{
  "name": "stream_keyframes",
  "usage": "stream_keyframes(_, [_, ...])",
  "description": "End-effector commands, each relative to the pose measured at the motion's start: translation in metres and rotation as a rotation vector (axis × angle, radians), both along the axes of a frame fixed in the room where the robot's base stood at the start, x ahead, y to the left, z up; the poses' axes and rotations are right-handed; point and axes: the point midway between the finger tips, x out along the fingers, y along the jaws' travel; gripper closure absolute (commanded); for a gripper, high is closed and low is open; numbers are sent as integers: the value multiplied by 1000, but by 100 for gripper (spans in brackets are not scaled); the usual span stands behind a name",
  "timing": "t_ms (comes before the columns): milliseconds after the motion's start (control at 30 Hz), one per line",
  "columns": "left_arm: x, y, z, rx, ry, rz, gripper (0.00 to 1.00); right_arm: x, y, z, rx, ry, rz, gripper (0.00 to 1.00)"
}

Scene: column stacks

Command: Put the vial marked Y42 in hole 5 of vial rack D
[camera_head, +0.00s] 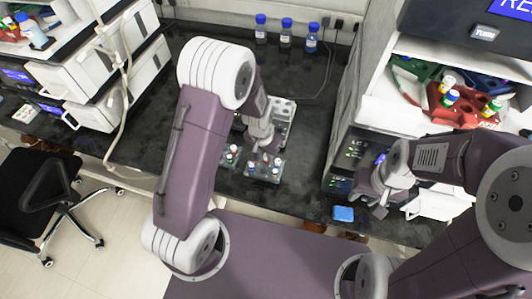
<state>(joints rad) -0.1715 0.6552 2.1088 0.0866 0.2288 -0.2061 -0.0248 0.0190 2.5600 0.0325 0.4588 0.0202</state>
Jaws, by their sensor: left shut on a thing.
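My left gripper (266,159) points down over a small clear rack (262,178) in the middle of the black bench. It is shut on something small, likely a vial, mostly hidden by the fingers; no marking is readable. Several small vials with red, blue or white tops stand in this rack and in another small rack (229,163) to its left, partly behind my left arm. A larger pale rack with holes (283,108) lies behind the gripper. Rack letters and hole numbers are too small to read. My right gripper (374,208) is open and empty at the right.
A blue box (343,213) lies near the bench's front edge. Blue-capped bottles (286,38) stand at the back. A shelf unit at right holds a red rack (455,105) with capped vials. White instruments (118,60) stand at left. The bench between the small racks and right unit is clear.

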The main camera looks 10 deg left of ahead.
Motion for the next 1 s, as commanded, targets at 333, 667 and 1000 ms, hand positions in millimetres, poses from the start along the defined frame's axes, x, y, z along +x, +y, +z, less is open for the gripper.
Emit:
stream_keyframes(333, [0,0,-1,0,0,0,100,0,0,0,0,0,0,64])
stream_keyframes(667, [0,0,-8,0,0,0,100,0,0,-6,0,0,0,64])
stream_keyframes(1000, [0,0,-13,0,-1,0,100,0,0,-9,0,0,0,64])
